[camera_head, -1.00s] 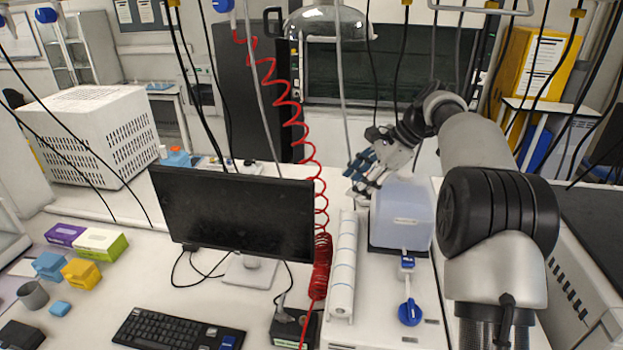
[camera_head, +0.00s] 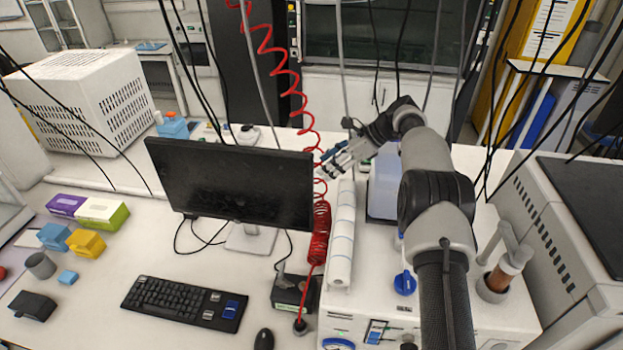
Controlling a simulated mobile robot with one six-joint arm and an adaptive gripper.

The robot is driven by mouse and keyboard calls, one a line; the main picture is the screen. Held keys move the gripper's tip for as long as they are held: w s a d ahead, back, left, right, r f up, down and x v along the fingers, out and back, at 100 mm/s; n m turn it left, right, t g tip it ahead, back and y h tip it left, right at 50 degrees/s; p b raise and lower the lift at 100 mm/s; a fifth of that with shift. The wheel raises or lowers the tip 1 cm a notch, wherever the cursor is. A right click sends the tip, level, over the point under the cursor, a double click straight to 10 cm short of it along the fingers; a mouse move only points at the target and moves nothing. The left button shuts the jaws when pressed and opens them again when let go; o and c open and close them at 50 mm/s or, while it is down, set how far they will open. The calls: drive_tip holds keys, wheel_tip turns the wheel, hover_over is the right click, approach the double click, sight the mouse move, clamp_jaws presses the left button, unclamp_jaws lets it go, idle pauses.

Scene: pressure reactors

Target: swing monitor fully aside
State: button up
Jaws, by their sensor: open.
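The black monitor (camera_head: 230,184) stands on its pale stand (camera_head: 255,237) on the white bench, its dark screen facing me. My gripper (camera_head: 322,166) is open, just right of the monitor's upper right corner. Its bluish fingers point left, close to the red coiled hose. I cannot tell whether the fingers touch the monitor or the hose. My arm reaches in from the lower right.
The red coiled hose (camera_head: 320,232) hangs right of the monitor. A white paper roll (camera_head: 342,240) and a translucent container (camera_head: 383,185) stand further right. A keyboard (camera_head: 185,303) lies in front. Dark cables hang down around the bench.

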sight(311, 177)
drive_tip(key=x, duration=0.7)
drive_tip(key=shift+a+f, duration=0.2)
drive_tip(key=shift+a, duration=0.05)
drive_tip(key=shift+c, duration=0.2)
clamp_jaws()
